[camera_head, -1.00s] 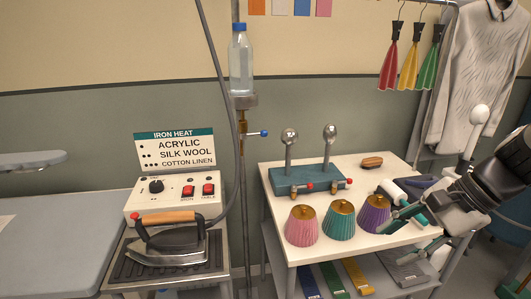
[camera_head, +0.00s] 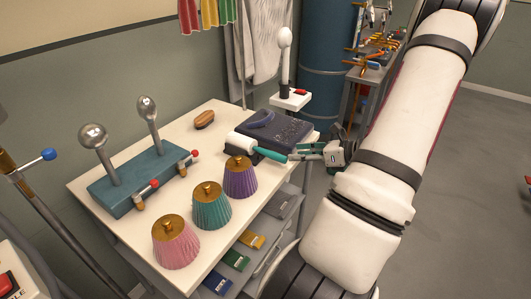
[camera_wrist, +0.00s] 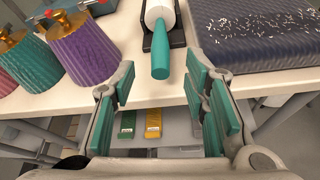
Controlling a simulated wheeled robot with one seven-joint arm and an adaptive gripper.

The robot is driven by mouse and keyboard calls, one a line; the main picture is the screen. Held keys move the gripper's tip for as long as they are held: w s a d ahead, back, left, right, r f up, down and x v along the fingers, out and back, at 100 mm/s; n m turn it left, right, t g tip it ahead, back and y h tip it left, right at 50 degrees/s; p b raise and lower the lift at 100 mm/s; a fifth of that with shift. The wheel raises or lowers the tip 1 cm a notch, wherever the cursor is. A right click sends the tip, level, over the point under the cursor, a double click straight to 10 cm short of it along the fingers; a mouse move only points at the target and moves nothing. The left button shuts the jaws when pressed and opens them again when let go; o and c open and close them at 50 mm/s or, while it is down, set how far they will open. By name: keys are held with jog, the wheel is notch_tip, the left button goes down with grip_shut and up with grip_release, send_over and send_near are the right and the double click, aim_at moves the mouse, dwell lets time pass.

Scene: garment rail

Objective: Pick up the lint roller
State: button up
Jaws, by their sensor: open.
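The lint roller has a white roll (camera_head: 240,142) and a teal handle (camera_head: 270,153). It lies in a dark holder near the right end of the white table, its handle toward the table's edge. In the wrist view the teal handle (camera_wrist: 161,58) points at me, and the dark holder (camera_wrist: 176,38) shows around it. My gripper (camera_head: 312,152) is just off the handle's end. In the wrist view my gripper (camera_wrist: 160,88) is open, its teal-padded fingers on either side of the line of the handle, with nothing between them.
A purple shade (camera_head: 240,177), a teal shade (camera_head: 211,206) and a pink shade (camera_head: 175,243) stand left of the roller. A dark speckled pad (camera_head: 285,131) lies close on its right. A blue stand (camera_head: 143,180) and a brush (camera_head: 204,119) are farther back.

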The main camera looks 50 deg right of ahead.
aim_at(269, 154)
jog(key=x, duration=1.1)
jog(key=shift+w+f, duration=0.15)
jog(key=shift+w, duration=0.1)
grip_shut()
